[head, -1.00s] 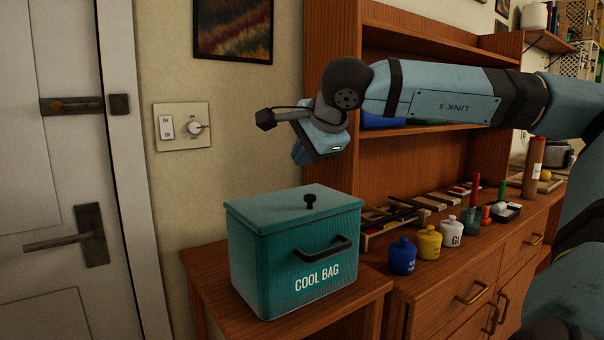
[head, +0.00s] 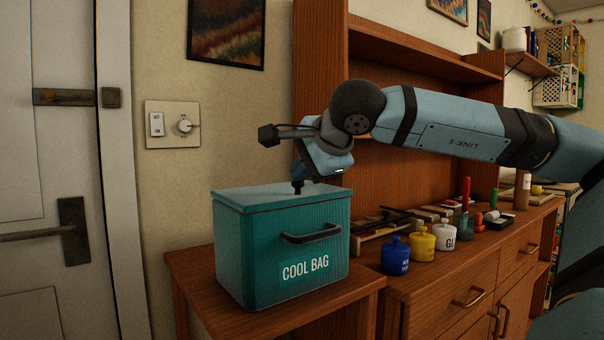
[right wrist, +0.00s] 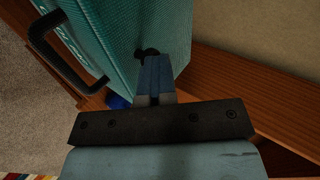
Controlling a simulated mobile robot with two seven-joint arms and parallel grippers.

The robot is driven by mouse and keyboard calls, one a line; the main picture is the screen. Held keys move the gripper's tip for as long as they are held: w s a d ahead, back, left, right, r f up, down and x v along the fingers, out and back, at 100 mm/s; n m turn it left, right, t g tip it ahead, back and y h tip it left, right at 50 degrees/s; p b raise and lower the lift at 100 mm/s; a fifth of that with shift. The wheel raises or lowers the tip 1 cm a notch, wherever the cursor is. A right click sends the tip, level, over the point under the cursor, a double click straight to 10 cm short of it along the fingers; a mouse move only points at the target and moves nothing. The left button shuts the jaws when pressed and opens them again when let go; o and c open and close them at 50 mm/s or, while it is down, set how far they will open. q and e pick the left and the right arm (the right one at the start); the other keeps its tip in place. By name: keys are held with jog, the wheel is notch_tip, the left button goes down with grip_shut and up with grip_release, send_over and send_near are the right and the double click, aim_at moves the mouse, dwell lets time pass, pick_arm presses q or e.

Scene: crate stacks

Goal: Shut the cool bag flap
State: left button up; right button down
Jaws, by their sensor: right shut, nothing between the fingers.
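The teal cool bag (head: 270,258) stands on the low wooden stand, with a dark handle on its front. Its flap (head: 250,194) lies flat over the top, level with the rim, and a small black knob (head: 297,187) stands on it. In the right wrist view the bag (right wrist: 128,32) fills the top middle and the knob (right wrist: 147,53) shows just beyond the fingertips. My right gripper (head: 298,176) is shut and empty, pointing down right at the knob; I cannot tell if it touches. It also shows in the right wrist view (right wrist: 153,72). My left gripper is not in view.
Blue (head: 396,255), yellow (head: 422,244) and white (head: 445,236) jars stand on the cabinet to the right. A wall switch panel (head: 172,124) and a door are at the left. The wooden hutch (head: 320,80) rises behind my arm.

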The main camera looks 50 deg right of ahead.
jog(key=shift+a+f, duration=0.1)
jog(key=shift+f, duration=0.15)
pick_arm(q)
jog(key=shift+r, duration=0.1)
pick_arm(e)
jog(key=shift+s, duration=0.1)
jog(key=shift+r, duration=0.4)
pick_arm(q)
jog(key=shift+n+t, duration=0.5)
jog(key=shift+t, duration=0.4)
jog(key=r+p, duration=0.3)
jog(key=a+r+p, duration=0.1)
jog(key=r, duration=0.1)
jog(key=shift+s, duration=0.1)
pick_arm(e)
jog(key=v, duration=1.2)
jog(key=shift+r, duration=0.1)
